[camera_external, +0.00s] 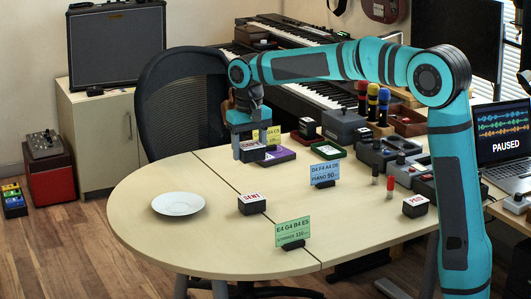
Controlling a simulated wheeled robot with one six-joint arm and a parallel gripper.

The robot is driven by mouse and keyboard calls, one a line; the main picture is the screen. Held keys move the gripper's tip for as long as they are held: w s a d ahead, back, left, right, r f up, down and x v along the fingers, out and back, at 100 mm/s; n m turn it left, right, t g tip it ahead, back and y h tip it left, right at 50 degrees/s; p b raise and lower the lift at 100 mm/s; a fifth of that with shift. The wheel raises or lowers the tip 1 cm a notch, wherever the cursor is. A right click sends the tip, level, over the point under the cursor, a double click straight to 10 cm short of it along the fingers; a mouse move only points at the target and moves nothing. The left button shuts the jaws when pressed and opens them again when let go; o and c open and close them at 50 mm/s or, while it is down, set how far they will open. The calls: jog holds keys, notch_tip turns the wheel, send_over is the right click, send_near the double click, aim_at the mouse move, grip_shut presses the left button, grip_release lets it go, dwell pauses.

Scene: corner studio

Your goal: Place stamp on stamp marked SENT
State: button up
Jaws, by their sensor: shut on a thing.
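The block marked SENT (252,203), a black stamp with a white top and red lettering, stands on the table right of the white plate. My gripper (248,140) is at the back of the table, pointing down, behind and above the SENT block and well apart from it. It is shut on a small black stamp (252,154) with a pale top face. The lettering on that stamp is too small to read. I cannot tell whether the stamp touches the table. The fingers partly hide its upper back side.
A white plate (178,204) lies at the left. A green card (292,233) stands in front, a blue card (325,173) at centre. A purple tray (278,157), a yellow card (271,134) and a green tray (322,150) are near my gripper. A PAID block (415,206) is at right.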

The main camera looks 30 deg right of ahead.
aim_at(250, 195)
jog(key=shift+s+a, duration=0.2)
jog(key=shift+s, duration=0.3)
jog(key=shift+s+f, duration=0.1)
jog(key=shift+f, duration=4.75)
jog(key=shift+f, duration=0.2)
jog(key=o, duration=1)
jog(key=shift+r, duration=0.1)
notch_tip(250, 195, up, 12)
jog(key=shift+r, duration=0.1)
